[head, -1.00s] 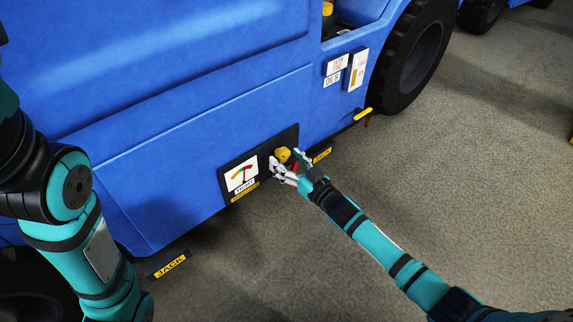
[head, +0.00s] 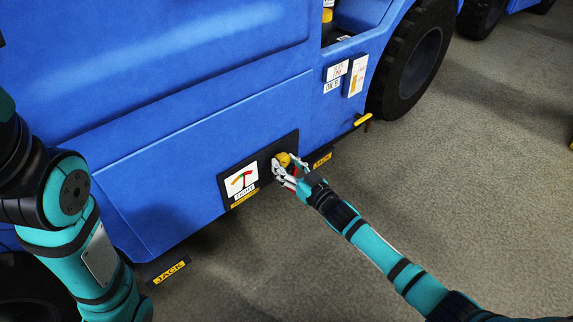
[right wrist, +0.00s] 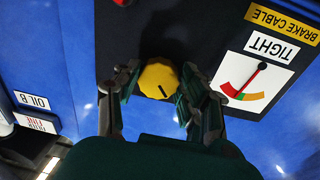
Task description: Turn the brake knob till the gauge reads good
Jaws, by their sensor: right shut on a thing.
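The yellow brake knob (right wrist: 158,79) with a dark mark sits on a black panel (right wrist: 175,28) on the blue machine's side; it also shows in the head view (head: 283,159). My right gripper (right wrist: 154,92) has its fingers on both sides of the knob and is shut on it. The white gauge (right wrist: 257,78) beside the knob looks upside down in the wrist view. In the head view the gauge (head: 241,179) is left of the knob. My left gripper is out of view.
A yellow BRAKE CABLE label (right wrist: 284,20) is by the gauge. JACK labels (head: 170,271) are low on the machine. The grey floor (head: 470,190) to the right is clear.

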